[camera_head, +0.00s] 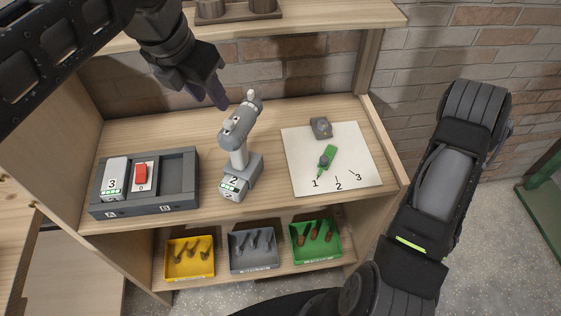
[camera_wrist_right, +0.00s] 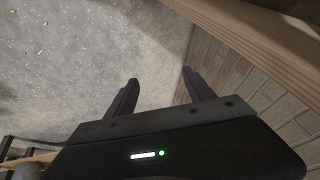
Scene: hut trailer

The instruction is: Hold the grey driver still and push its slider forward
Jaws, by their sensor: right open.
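The grey driver (camera_head: 239,140) stands upright on the wooden shelf, its base marked 2. Its head points up and to the right. The slider is too small to make out for certain. My left gripper (camera_head: 208,92) hangs above and to the left of the driver's head, apart from it. Its fingers are seen from the side, so I cannot tell how far apart they are. My right gripper (camera_wrist_right: 160,90) is open and empty in the right wrist view, over the floor beside a brick wall. In the head view my right arm is on the right, away from the driver.
A grey dock (camera_head: 180,178) holds a battery marked 3 (camera_head: 115,178) and a red item (camera_head: 141,174). A white board (camera_head: 355,155) carries a green piece (camera_head: 327,160) and a grey block (camera_head: 320,128). Yellow (camera_head: 188,279), grey (camera_head: 254,267) and green (camera_head: 316,262) bins sit below. An upper shelf (camera_head: 310,22) overhangs.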

